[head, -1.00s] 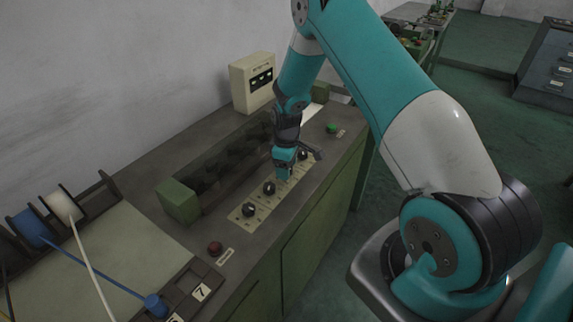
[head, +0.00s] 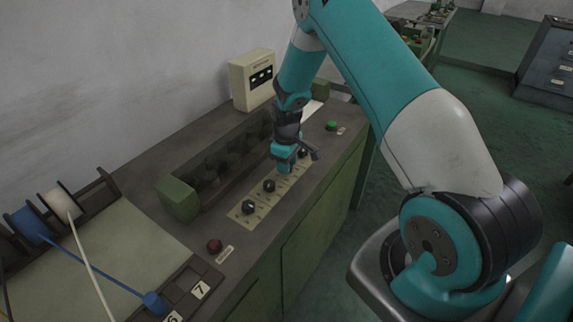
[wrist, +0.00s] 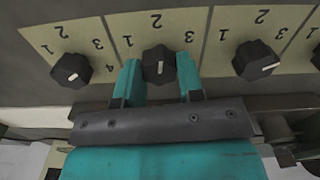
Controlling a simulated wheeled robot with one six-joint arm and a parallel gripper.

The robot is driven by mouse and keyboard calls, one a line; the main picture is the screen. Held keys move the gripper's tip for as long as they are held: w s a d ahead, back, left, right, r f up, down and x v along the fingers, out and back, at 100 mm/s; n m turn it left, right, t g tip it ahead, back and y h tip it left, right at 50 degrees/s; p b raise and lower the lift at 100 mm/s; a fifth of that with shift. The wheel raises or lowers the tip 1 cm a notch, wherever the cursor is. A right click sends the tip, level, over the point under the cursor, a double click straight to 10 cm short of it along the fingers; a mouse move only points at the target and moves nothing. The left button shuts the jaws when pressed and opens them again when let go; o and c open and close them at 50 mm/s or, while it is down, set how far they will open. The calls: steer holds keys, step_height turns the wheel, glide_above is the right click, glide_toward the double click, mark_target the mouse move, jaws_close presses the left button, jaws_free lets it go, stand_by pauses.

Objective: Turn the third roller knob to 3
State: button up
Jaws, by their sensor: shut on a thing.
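A pale panel (head: 240,212) on the green machine carries a row of black knobs with numbers around them. My gripper (wrist: 159,82) has its two teal fingers on either side of a black knob (wrist: 158,64), shut on it. In the head view, my gripper (head: 284,168) covers this third knob. The first knob (head: 249,207) and second knob (head: 269,186) are nearer, and the fourth knob (head: 303,153) is beyond.
A cream display box (head: 252,82) stands behind, against the wall. A green button (head: 331,126) and a red button (head: 214,246) flank the knob panel. Spools (head: 60,204) and a blue plug (head: 155,303) are at the near left. Neighbouring knobs are close on both sides.

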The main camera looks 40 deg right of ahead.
steer(key=m+b, duration=0.1)
steer(key=m, duration=0.4)
steer(key=shift+b, duration=0.4)
steer(key=shift+m+b, duration=0.45)
steer(key=shift+m, duration=2.05)
steer(key=o, duration=0.9)
steer(key=shift+r, duration=0.15)
step_height(320, 180, up, 17)
steer(key=shift+r+b, duration=0.1)
steer(key=shift+b, duration=1.05)
